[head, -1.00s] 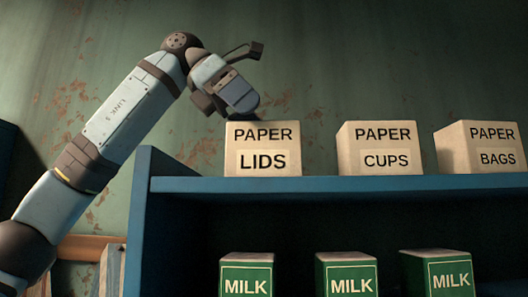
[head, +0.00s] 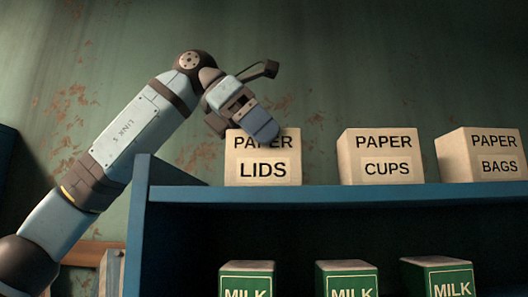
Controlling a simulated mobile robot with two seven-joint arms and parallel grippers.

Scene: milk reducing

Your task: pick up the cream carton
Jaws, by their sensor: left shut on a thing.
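No carton marked as cream shows in the head view. Three green cartons marked MILK stand in the lower bay: the left one (head: 247,281), the middle one (head: 346,281) and the right one (head: 437,277). Their lower parts are cut off by the picture's edge. My left gripper (head: 238,122) overlaps the top of the PAPER LIDS box (head: 262,171), above the shelf board. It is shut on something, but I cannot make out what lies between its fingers. I cannot tell whether it touches the box. My right gripper is not in view.
The blue shelf board (head: 400,195) carries the PAPER LIDS, PAPER CUPS (head: 380,158) and PAPER BAGS (head: 484,155) boxes with gaps between them. The blue side panel (head: 137,225) stands left of the milk cartons, close to my left arm.

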